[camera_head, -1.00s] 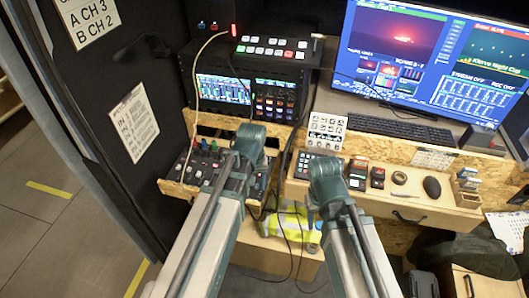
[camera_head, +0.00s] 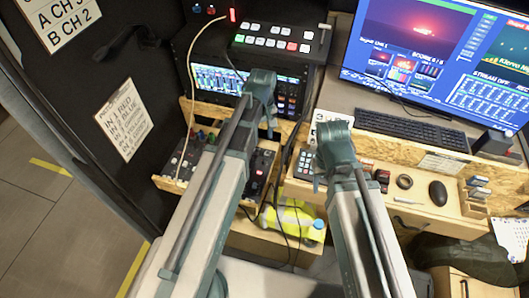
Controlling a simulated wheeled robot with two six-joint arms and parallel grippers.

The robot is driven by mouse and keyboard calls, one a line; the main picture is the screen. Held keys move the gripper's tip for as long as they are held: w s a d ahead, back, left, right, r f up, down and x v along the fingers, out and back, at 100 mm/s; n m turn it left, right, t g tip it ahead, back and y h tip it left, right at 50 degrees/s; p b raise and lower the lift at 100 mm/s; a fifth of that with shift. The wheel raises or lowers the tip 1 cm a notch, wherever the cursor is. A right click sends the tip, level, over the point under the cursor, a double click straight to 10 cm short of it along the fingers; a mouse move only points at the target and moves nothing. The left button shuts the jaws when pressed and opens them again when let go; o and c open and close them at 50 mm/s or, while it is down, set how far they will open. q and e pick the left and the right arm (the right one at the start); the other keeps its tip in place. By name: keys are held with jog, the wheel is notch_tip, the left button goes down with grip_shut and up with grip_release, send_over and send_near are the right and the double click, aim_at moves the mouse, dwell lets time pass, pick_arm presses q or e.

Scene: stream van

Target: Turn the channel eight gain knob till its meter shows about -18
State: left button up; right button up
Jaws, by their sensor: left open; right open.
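The mixer panel (camera_head: 180,160) with small coloured knobs sits in the wooden desk at the left. My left arm crosses it and hides its middle. The channel eight gain knob cannot be singled out. A rack screen (camera_head: 212,80) behind it shows small coloured channel graphics, partly hidden by my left arm; no meter value is readable. My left gripper (camera_head: 270,118) is open above the panel's back right, in front of the rack, its fingers barely distinguishable. My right gripper (camera_head: 335,146) is open above the desk right of the panel, its fingertips mostly hidden. Neither visibly holds anything.
A button switcher (camera_head: 275,38) tops the rack. A large monitor (camera_head: 420,50), a keyboard (camera_head: 410,130) and a mouse (camera_head: 437,192) are at the right. A cream cable (camera_head: 191,100) hangs across the panel's left. Dark cables hang near a yellow bundle (camera_head: 298,220) below the desk.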

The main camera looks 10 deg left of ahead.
aim_at(263, 159)
pick_arm(q)
jog(key=shift+s+f, duration=0.1)
notch_tip(263, 159, down, 14)
jog(key=b, duration=1.4)
jog(key=shift+r, duration=0.2)
jog(key=shift+c, duration=0.2)
grip_shut()
